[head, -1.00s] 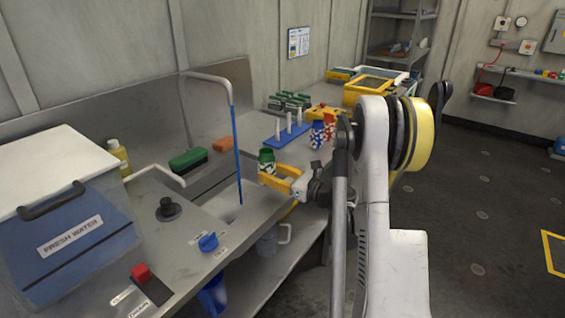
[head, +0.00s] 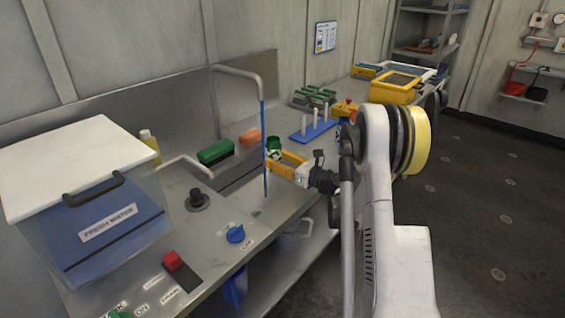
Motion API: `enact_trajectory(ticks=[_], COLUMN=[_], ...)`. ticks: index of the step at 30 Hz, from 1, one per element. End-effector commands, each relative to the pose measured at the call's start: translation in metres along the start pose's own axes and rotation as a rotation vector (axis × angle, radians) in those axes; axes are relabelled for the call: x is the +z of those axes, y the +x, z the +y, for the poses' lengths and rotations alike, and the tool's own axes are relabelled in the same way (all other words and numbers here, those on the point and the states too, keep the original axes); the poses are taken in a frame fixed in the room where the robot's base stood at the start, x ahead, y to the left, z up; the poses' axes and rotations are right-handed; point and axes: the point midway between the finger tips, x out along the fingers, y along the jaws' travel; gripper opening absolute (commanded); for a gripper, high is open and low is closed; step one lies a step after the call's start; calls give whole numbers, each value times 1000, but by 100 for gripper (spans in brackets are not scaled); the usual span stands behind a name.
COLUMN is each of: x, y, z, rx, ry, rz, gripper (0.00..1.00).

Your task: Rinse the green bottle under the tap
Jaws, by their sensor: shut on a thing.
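The green bottle (head: 274,146) is held in my gripper (head: 276,160), whose yellow fingers are shut on it. It looks upright; its lower part is hidden by the fingers. The tap (head: 238,69) is a grey bent pipe over the sink. A blue stream (head: 264,120) falls straight from its spout. In the picture the stream passes just in front of or beside the left end of my gripper and the bottle; I cannot tell whether it touches the bottle.
A fresh water tank (head: 110,222) stands at the left. A blue knob (head: 235,234), a red switch (head: 173,260) and a black knob (head: 197,199) sit on the counter. A green brush (head: 215,152) and an orange sponge (head: 250,137) lie behind. A blue peg rack (head: 312,132) stands beyond my gripper.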

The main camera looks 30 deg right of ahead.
Motion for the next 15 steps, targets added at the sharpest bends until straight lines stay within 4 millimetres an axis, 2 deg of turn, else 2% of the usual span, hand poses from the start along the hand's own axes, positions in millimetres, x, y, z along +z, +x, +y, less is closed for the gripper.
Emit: enact_trajectory(ticks=[6,15], x=[-1,-1], y=[29,58], z=[-8,-17], rx=[1,1], ry=[0,0], rz=[0,0], gripper=[10,10])
